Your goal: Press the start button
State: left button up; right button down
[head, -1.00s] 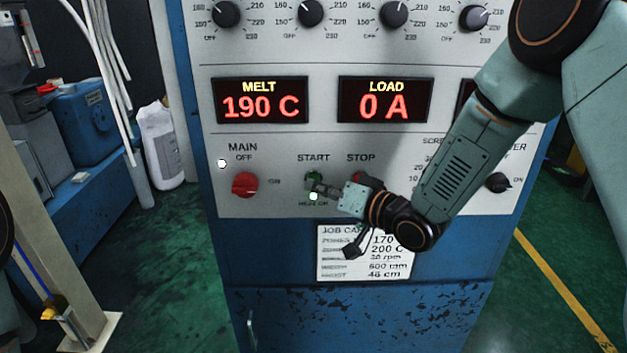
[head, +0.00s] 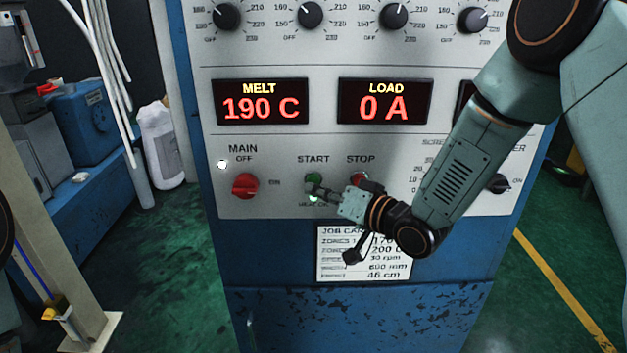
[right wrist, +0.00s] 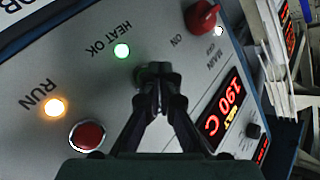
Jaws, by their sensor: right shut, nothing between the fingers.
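The green START button (head: 313,179) is on the grey control panel (head: 290,145), below its START label. My right gripper (head: 309,187) is shut and empty, with its fingertips at the button's lower edge in the head view. In the right wrist view the shut fingertips (right wrist: 157,72) hide the button, so I cannot tell how far it is pressed. The RUN lamp (right wrist: 54,107) glows orange there, and the HEAT OK lamp (right wrist: 122,50) glows green. My left gripper is not in view.
The red STOP button (head: 359,179) is right of START, close to my gripper; it also shows in the right wrist view (right wrist: 87,136). The red MAIN knob (head: 245,186) is to the left. The LOAD display (head: 385,101) reads 0 A. A job card (head: 340,268) hangs below.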

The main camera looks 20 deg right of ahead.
jog(key=shift+s, duration=0.15)
jog(key=shift+s+a+p, duration=0.15)
jog(key=shift+s+a, duration=0.1)
jog(key=shift+s, duration=0.55)
jog(key=shift+s+a+p, duration=0.1)
jog(key=shift+s+a, duration=0.1)
jog(key=shift+s, duration=0.6)
jog(key=shift+s+a+p, duration=0.15)
jog(key=shift+s+a, duration=0.1)
jog(key=shift+s, duration=0.55)
jog(key=s+d+f+g+h, duration=0.25)
jog(key=s+f, duration=0.35)
jog(key=f, duration=0.3)
jog(key=s+d+f+g+h, duration=0.25)
jog(key=s+f+g, duration=0.2)
jog(key=f, duration=0.35)
jog(key=s+f+g+h, duration=0.1)
jog(key=s+f, duration=0.3)
jog(key=s, duration=0.4)
jog(key=s+d+f+g+h, duration=0.1)
jog(key=s+f+g, duration=0.3)
jog(key=s, duration=0.5)
jog(key=s+f+n+g+h, duration=0.1)
jog(key=s+f, duration=0.3)
jog(key=s, duration=0.4)
jog(key=shift+s+d+g, duration=0.2)
jog(key=shift+s+g, duration=0.15)
jog(key=shift+g, duration=0.35)
